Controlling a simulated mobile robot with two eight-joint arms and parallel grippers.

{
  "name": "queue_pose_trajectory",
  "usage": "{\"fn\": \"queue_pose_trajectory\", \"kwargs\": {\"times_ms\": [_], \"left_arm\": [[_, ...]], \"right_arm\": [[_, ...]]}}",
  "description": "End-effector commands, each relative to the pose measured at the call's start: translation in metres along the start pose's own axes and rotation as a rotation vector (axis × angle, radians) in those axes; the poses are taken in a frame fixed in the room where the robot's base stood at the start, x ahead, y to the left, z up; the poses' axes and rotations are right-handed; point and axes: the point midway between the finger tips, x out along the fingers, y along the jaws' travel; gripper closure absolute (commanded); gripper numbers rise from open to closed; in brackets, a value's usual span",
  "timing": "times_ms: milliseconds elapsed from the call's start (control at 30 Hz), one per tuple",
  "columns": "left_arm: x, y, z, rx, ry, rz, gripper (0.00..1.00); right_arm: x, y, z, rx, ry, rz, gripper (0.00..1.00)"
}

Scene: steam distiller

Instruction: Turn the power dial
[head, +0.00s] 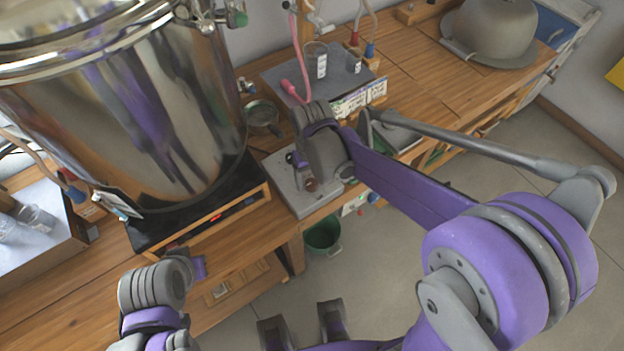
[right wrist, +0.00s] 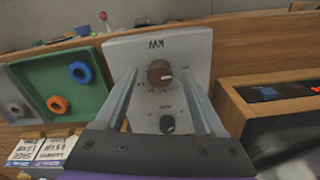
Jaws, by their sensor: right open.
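A light grey control panel (right wrist: 190,50) marked "kW" fills the middle of the right wrist view. It carries a round brown dial (right wrist: 160,73) and, lower down, a smaller black knob (right wrist: 167,124). My right gripper (right wrist: 159,80) is open, its two fingers apart on the left and right of the brown dial. I cannot tell whether they touch it. In the head view the grey panel (head: 300,207) sits on the bench, and my right wrist covers much of it; the brown dial (head: 311,184) shows below. My left wrist is at the lower left; its fingers are not clear.
A large steel vessel (head: 130,110) stands on a black base (head: 150,228) left of the panel. A strainer (head: 262,114) and a grey mat (head: 283,72) with glassware are behind. A green tray (right wrist: 85,100) with coloured rings is beside the panel. A green bucket (head: 322,237) stands below.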

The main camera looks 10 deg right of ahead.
Motion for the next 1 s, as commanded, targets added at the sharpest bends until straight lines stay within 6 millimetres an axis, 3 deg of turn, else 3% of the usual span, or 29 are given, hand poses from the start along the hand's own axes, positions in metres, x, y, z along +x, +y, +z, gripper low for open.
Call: {"fn": "queue_pose_trajectory", "kwargs": {"times_ms": [400,800,1000], "left_arm": [[0.0008,0.0000,0.0006,0.000,0.000,0.000,1.00],[0.0008,0.0000,0.0006,0.000,0.000,0.000,1.00],[0.0009,0.0000,0.0007,0.000,0.000,0.000,1.00]], "right_arm": [[0.0095,0.0001,0.0001,0.000,0.000,0.000,0.29],[0.0092,0.0000,0.0001,0.000,0.000,0.000,1.00],[0.0092,0.0001,0.0001,0.004,0.000,0.000,1.00]]}}
